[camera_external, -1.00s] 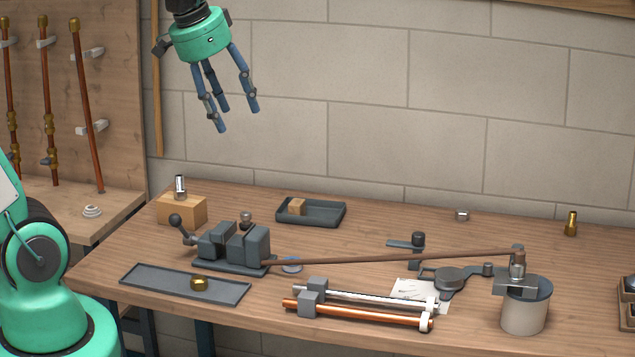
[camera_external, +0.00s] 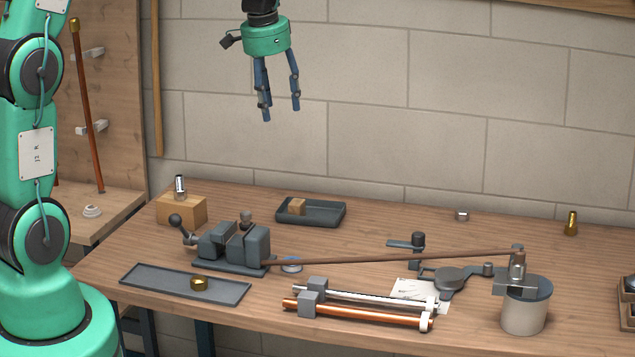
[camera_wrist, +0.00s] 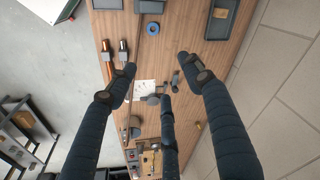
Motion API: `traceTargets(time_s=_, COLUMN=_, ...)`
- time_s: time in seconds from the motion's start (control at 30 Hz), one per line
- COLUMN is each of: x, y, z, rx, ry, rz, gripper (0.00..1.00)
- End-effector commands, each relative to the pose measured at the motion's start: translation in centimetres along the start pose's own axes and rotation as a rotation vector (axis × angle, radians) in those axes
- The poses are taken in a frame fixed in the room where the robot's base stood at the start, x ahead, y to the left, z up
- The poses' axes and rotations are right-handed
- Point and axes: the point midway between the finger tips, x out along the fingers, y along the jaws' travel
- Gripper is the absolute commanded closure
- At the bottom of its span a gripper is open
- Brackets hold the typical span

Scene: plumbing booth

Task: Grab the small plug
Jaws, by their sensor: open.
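My gripper (camera_external: 281,113) is open and empty, high above the back of the workbench in front of the block wall. Its spread dark blue fingers also show in the wrist view (camera_wrist: 158,78). A small silver plug-like piece (camera_external: 462,215) stands on the bench near its back edge, well to the right of and below my gripper. A taller brass fitting (camera_external: 571,224) stands farther right, and a chrome fitting (camera_external: 180,187) sits on a wooden block at the left. I cannot tell for certain which of these is the small plug. I cannot make out the silver piece in the wrist view.
A vise (camera_external: 236,246) with a long copper pipe (camera_external: 390,257) crosses the bench middle. A dark tray (camera_external: 325,215) holds a small wooden block. A flat tray (camera_external: 150,281) holds a brass nut (camera_external: 199,284). A grey can (camera_external: 524,312) stands front right. The back right bench is mostly clear.

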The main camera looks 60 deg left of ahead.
Motion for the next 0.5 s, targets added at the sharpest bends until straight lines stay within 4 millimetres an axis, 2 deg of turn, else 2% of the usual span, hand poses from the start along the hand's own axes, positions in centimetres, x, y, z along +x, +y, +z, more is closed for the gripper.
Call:
traceTargets(time_s=0.03, x=1.2, y=-1.4, z=-0.5, rx=-0.003, ry=-0.013, rz=0.002, gripper=0.49)
traceTargets(time_s=0.23, x=5.5, y=-6.2, z=-1.9, rx=-0.005, ry=-0.051, rz=0.010, gripper=0.49)
traceTargets(time_s=0.5, x=12.1, y=-12.8, z=-2.5, rx=-0.006, ry=-0.099, rz=0.027, gripper=0.49)
